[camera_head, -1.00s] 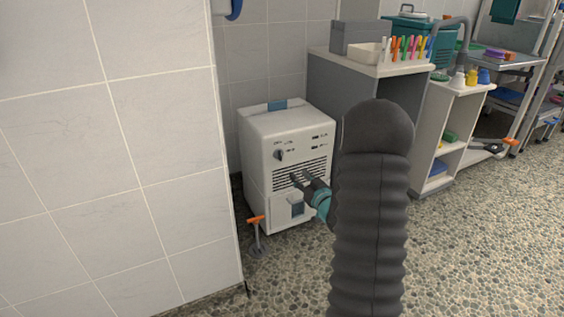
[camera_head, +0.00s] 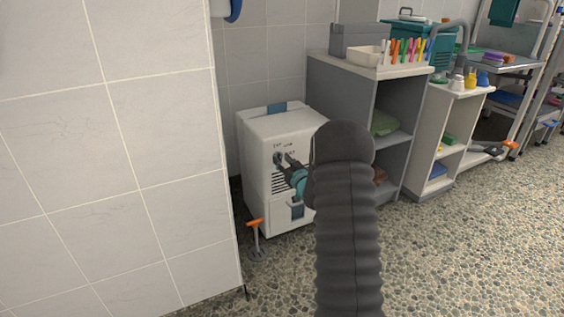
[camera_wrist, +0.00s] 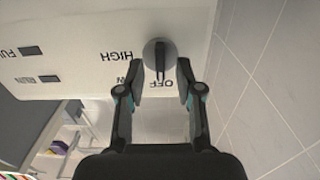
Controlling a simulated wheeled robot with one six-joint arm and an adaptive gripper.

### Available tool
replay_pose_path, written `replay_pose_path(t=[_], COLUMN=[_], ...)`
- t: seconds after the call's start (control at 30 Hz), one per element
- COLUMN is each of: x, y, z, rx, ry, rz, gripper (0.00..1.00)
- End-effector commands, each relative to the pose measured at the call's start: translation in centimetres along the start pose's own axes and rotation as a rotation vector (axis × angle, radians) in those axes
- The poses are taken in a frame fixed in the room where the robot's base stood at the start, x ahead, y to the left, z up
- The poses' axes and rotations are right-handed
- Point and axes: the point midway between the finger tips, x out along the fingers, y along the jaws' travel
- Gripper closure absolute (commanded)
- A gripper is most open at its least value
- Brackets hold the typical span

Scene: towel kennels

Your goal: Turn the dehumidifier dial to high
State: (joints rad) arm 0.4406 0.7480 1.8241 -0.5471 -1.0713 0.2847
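The white dehumidifier (camera_head: 262,140) stands on the floor beside the tiled wall. Its dial (camera_wrist: 158,58) is a round grey knob with a dark raised bar, on the panel printed OFF, HIGH and a partly hidden label. In the wrist view the panel appears upside down, and the bar lies upright in the picture, its lower end near OFF. My gripper (camera_wrist: 154,82) is open, its two fingertips on either side of the dial's lower part. I cannot tell whether they touch it. In the head view my gripper (camera_head: 284,161) is at the dehumidifier's front and partly covers the dial.
A grey cabinet (camera_head: 340,98) with shelves stands right of the dehumidifier, holding a white bin of coloured pegs (camera_head: 404,52). An orange-handled tool (camera_head: 256,238) stands at the wall corner. The pebbled floor (camera_head: 460,260) at front right is clear.

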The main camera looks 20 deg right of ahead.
Motion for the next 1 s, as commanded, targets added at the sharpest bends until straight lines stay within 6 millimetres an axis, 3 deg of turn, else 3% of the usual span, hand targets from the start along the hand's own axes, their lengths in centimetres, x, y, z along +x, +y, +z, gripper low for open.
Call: replay_pose_path(t=[0.4, 0.53, 0.57, 1.0], x=[0.77, 0.76, 0.76, 0.75], y=[-0.05, -0.05, -0.05, -0.03], z=[0.02, 0.02, 0.02, 0.02], rx=[0.000, 0.000, 0.000, 0.042], ry=[-0.001, -0.001, -0.001, -0.001], rz=[0.000, 0.000, 0.000, 0.000], gripper=[0.65, 0.97, 1.00, 1.00])
